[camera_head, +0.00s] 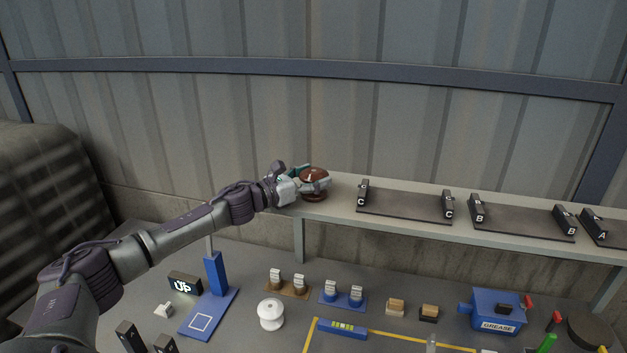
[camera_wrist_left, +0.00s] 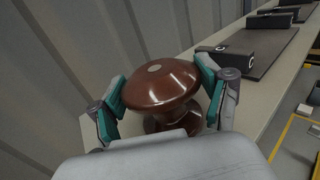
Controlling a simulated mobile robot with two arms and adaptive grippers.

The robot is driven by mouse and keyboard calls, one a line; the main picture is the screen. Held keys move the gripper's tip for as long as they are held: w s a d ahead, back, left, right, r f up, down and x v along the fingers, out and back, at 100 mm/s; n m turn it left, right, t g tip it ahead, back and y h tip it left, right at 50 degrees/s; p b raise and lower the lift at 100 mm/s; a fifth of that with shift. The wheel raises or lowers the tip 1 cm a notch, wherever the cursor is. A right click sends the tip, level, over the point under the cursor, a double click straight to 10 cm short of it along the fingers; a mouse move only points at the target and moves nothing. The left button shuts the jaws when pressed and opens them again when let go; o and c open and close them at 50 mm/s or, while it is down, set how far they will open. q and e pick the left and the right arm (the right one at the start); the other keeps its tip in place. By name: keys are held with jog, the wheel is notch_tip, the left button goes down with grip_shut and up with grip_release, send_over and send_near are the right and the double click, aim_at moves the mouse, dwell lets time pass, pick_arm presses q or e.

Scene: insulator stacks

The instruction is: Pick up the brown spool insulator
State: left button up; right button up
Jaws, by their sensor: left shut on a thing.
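The brown spool insulator (camera_head: 314,175) is at the left end of the raised shelf (camera_head: 335,207), upright, with a glossy domed top. In the left wrist view the insulator (camera_wrist_left: 160,82) sits between the two teal-padded fingers. My left gripper (camera_head: 312,184) is shut on it; the gripper also shows in the left wrist view (camera_wrist_left: 162,105). I cannot tell whether the insulator's base touches the shelf. Its lower part is partly hidden by the gripper. My right gripper is not in view.
On the shelf to the right are dark trays with blocks marked C (camera_head: 405,205), B (camera_head: 522,217) and A (camera_head: 606,231). Below, the bench holds a white spool insulator (camera_head: 271,314), a blue stand (camera_head: 215,275) and a blue grease box (camera_head: 497,311). A corrugated wall (camera_head: 300,110) stands behind.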

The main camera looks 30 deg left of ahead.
aim_at(313, 170)
pick_arm(q)
jog(key=shift+w+r, duration=0.1)
jog(key=shift+r, duration=0.6)
notch_tip(313, 170, up, 3)
jog(key=shift+f, duration=0.1)
jog(key=d+r+p, duration=0.3)
jog(key=d+r, duration=0.4)
jog(key=d, duration=0.4)
jog(key=shift+s+d, duration=0.2)
jog(key=shift+d, duration=0.15)
